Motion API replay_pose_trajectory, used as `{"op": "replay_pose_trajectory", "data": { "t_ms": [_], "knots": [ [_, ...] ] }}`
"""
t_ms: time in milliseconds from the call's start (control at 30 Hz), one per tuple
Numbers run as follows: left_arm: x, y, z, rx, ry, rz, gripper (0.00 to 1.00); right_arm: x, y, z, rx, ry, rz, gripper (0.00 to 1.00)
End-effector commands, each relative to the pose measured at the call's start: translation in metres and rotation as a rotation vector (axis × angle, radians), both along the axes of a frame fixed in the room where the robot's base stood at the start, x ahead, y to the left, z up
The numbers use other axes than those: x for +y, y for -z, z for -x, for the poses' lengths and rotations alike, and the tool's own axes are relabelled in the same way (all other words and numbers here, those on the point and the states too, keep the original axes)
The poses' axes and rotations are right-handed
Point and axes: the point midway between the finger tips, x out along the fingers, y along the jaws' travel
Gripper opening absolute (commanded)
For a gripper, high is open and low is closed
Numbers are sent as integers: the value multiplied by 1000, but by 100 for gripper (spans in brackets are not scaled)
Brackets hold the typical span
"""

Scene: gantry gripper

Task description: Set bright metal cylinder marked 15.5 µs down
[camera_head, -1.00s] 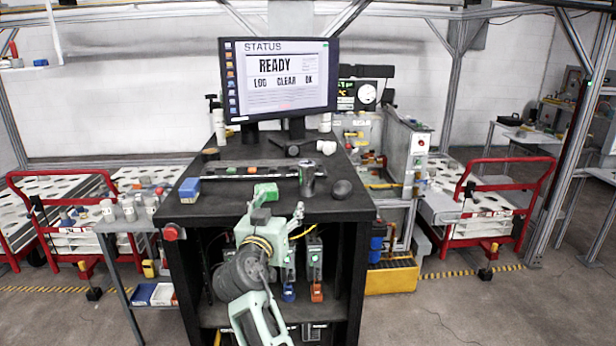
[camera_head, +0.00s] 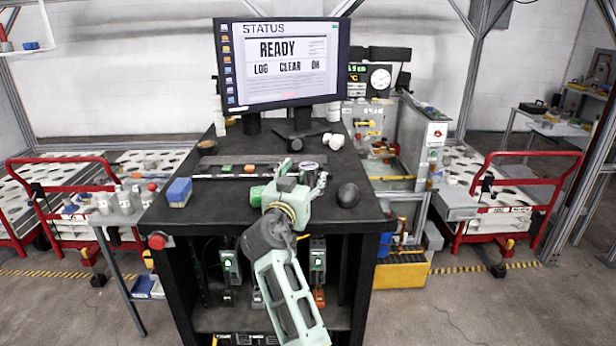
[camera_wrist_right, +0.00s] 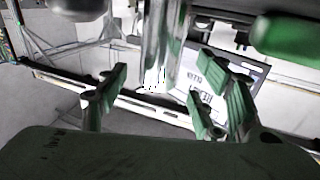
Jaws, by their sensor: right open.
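The bright metal cylinder (camera_head: 309,168) stands upright on the black bench, partly hidden behind my right gripper (camera_head: 313,183) in the head view. In the right wrist view the shiny cylinder (camera_wrist_right: 163,45) stands between the green-padded fingers of my right gripper (camera_wrist_right: 160,105). The fingers are open, with gaps showing on both sides of the cylinder. The marking cannot be read. My left gripper is out of view.
On the black bench (camera_head: 225,215), a green cylinder (camera_head: 256,196) lies left of my gripper and a dark ball (camera_head: 348,195) sits right. A blue box (camera_head: 179,192) is at the left edge. A rail and the monitor (camera_head: 282,62) stand behind.

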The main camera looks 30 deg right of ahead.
Motion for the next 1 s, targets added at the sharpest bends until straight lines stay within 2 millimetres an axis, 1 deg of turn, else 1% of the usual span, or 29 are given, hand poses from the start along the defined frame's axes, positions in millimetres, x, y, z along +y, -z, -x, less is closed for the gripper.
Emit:
{"op": "replay_pose_trajectory", "data": {
  "t_ms": [33,67,233,400,500,1000],
  "knots": [
    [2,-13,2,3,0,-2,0,-8,-6,-5,5,3,3,61],
    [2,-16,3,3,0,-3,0,-12,-6,-8,5,4,3,61],
    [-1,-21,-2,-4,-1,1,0,-25,-2,-20,2,2,2,61],
    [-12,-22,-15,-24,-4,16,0,-26,1,-22,0,1,0,61],
    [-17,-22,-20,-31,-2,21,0,-26,1,-22,0,1,0,60],
    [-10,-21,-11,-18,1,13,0,-26,1,-22,1,1,0,16]
  ]
}}
